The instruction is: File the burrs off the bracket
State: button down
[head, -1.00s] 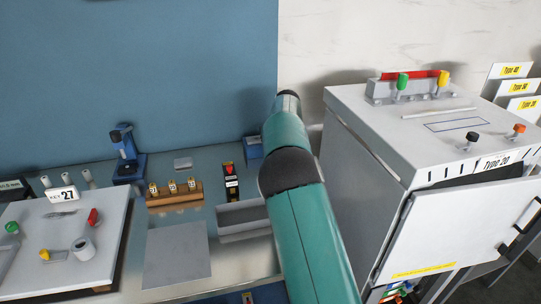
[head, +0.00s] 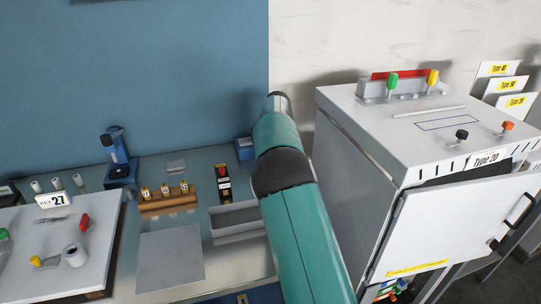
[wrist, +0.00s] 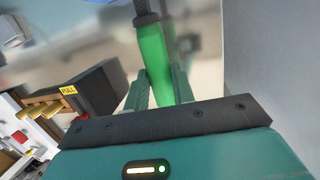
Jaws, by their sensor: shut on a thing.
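My gripper (wrist: 160,88) is shut on the green handle of a tool (wrist: 154,62) in the wrist view. The tool has a dark collar and a dark, rough-looking shaft that runs out of the top of the picture, so its tip is hidden. In the head view my arm hides the gripper and the tool. I cannot pick out the bracket for certain.
A grey cabinet (head: 345,190) with an open door (head: 450,235) stands close on the right, with handled tools on top. The bench holds a wooden block (head: 168,203), a grey tray (head: 238,219) and a flat grey plate (head: 170,258). A black box (wrist: 95,95) marked PULL is left of my gripper.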

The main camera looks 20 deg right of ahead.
jog(key=shift+a+r, duration=0.1)
jog(key=shift+a, duration=3.15)
jog(key=shift+w+a+v, duration=0.15)
jog(key=shift+v, duration=0.8)
jog(key=shift+w+a+v, duration=0.1)
jog(key=shift+a+v, duration=0.05)
jog(key=shift+v, duration=0.8)
jog(key=shift+w+a+v, duration=0.15)
jog(key=shift+v, duration=0.8)
jog(key=shift+r, duration=0.2)
jog(key=shift+a+v, duration=0.2)
jog(key=shift+v, duration=1.2)
jog(key=shift+w, duration=0.15)
